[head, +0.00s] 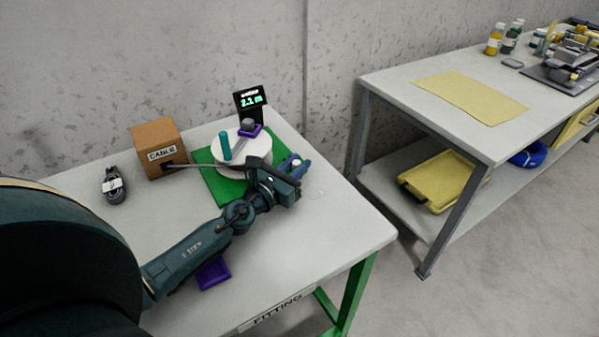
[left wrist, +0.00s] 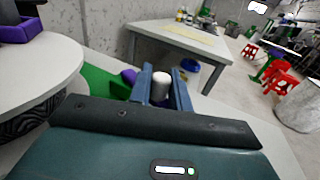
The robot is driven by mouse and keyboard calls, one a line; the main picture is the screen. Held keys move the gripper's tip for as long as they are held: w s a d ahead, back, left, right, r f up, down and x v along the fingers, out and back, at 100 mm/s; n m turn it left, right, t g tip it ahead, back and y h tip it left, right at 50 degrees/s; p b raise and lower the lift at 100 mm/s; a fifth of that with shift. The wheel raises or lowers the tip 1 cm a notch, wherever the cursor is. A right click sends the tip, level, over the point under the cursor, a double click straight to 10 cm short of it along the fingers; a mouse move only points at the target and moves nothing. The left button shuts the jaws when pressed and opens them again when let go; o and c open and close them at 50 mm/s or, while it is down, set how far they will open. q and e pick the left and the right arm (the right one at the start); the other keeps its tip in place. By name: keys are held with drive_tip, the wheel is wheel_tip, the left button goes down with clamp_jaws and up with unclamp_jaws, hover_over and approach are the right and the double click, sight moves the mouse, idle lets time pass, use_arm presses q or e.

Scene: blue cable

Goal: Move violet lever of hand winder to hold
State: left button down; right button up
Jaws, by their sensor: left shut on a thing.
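A counter display reads 2.1 m. My left gripper (head: 295,165) is at the base's right side, shut on a pale round knob (left wrist: 161,84) between its blue fingers. A violet part, seemingly the violet lever (left wrist: 128,76), shows just left of the fingers in the left wrist view. Most of the lever is hidden by the gripper. My right gripper is not in view.
A cardboard cable box (head: 159,140) stands left of the winder, with grey cable leading toward the disc. A violet tray (head: 213,272) sits near the table's front, partly behind my arm. The table's right front is clear.

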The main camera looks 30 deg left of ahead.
use_arm(q)
drive_tip(key=c, duration=1.3)
unclamp_jaws()
drive_tip(key=shift+c, duration=0.2)
drive_tip(key=s+b, duration=0.1)
drive_tip(key=s, duration=0.3)
drive_tip(key=s+a+b, duration=0.1)
drive_tip(key=s, duration=0.2)
drive_tip(key=s+a+b, duration=0.1)
drive_tip(key=s, duration=0.3)
drive_tip(key=shift+s+f, duration=0.15)
drive_tip(key=shift+s, duration=0.15)
drive_tip(key=shift+s+a+r, duration=0.1)
drive_tip(key=shift+s+r, duration=0.1)
drive_tip(key=shift+s, duration=0.5)
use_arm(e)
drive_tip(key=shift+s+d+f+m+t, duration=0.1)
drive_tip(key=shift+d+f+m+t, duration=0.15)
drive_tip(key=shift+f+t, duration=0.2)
